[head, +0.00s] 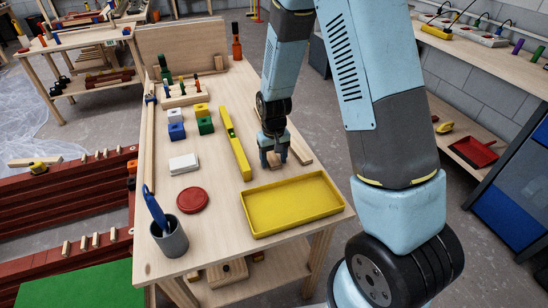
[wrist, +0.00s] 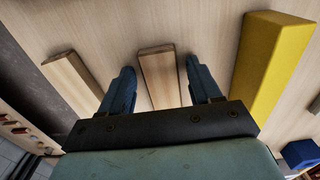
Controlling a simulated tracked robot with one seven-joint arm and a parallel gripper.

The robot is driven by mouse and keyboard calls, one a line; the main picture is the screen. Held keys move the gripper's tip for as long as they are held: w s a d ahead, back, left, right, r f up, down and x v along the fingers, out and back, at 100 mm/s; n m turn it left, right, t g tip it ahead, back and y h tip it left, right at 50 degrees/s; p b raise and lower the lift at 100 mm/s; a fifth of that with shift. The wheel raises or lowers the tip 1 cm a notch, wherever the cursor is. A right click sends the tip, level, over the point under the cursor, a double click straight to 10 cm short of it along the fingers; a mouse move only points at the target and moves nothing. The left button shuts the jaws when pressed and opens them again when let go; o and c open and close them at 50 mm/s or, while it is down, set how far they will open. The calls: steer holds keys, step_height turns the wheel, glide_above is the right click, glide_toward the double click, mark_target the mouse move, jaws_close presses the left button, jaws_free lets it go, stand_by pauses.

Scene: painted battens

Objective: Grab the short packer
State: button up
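A short wooden packer (wrist: 160,78), a plain pale-brown block, lies on the workbench between the two fingers of my gripper (wrist: 159,70) in the wrist view. Gaps show on both sides, so the fingers do not touch it. Its near end is hidden by the gripper body. In the head view my gripper (head: 274,158) is low over the bench, and the short packer shows only in part between the fingers. My gripper is open and empty. A second wooden piece (head: 300,149) lies just right of the gripper; it also shows in the wrist view (wrist: 76,77), at left.
A yellow level (head: 236,146) lies left of my gripper. A yellow tray (head: 291,203) sits in front of it. Coloured blocks (head: 203,120), a white box (head: 183,163), a red disc (head: 193,200) and a grey cup (head: 170,239) stand further left.

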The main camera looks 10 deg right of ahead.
steer(key=c, duration=0.9)
